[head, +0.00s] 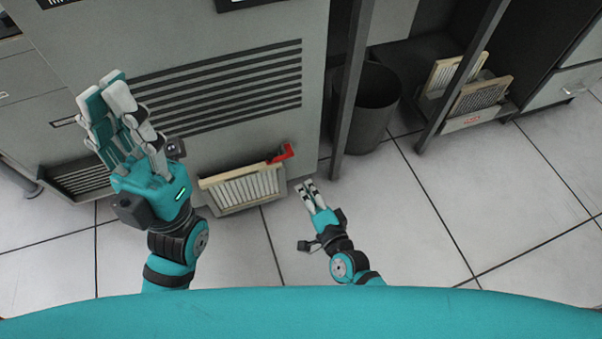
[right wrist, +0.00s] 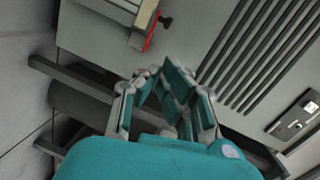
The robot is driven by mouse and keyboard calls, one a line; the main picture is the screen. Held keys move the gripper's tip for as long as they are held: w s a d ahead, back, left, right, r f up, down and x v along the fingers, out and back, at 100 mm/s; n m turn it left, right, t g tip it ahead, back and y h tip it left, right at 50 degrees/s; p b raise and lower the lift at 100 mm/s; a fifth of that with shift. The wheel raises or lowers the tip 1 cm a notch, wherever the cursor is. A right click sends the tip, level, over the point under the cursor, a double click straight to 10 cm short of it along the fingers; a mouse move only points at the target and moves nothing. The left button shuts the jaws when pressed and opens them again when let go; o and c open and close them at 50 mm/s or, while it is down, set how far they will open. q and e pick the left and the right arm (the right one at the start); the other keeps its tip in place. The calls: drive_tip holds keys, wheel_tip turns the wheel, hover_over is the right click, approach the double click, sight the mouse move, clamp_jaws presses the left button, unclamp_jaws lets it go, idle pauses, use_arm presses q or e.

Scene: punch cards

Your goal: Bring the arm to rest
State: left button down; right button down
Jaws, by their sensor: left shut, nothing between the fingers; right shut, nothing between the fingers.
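My left gripper (head: 115,100) is raised at the left of the head view, in front of the grey machine cabinet. Its fingers are together and hold nothing. My right gripper (head: 308,190) is lower and further right, over the floor just right of the card tray. It is shut and empty. In the right wrist view its fingers (right wrist: 168,85) bend in toward each other with nothing between them.
A tray of cards (head: 240,188) with a red piece (head: 283,153) sits at the foot of the vented grey cabinet (head: 230,40). A dark bin (head: 372,105) and a rack with trays (head: 470,112) stand behind dark posts. The tiled floor at right is clear.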

drive_tip(key=shift+s+d, duration=0.15)
drive_tip(key=shift+s, duration=0.3)
drive_tip(key=shift+r, duration=0.1)
